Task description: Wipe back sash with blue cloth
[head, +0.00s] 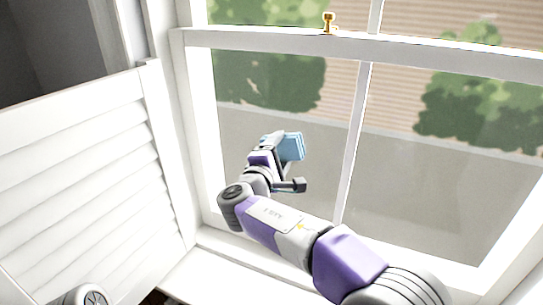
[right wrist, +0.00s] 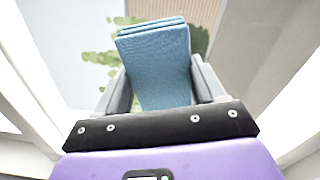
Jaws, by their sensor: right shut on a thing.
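The blue cloth (head: 293,146) is a folded pad held by my right gripper (head: 283,158) in front of the lower left pane. In the right wrist view the cloth (right wrist: 156,62) sits between the two grey fingers of the right gripper (right wrist: 158,90), which is shut on it. The window sash (head: 360,52) is white, with a top rail and a thin vertical bar dividing the glass. I cannot tell whether the cloth touches the glass. A rounded grey part of my left arm shows at the bottom left; its gripper is out of view.
A white louvred shutter (head: 85,180) stands open at the left, close to my right arm. A brass latch (head: 328,22) sits on the sash's top rail. A white sill (head: 225,262) runs below. Trees and a striped wall show through the glass.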

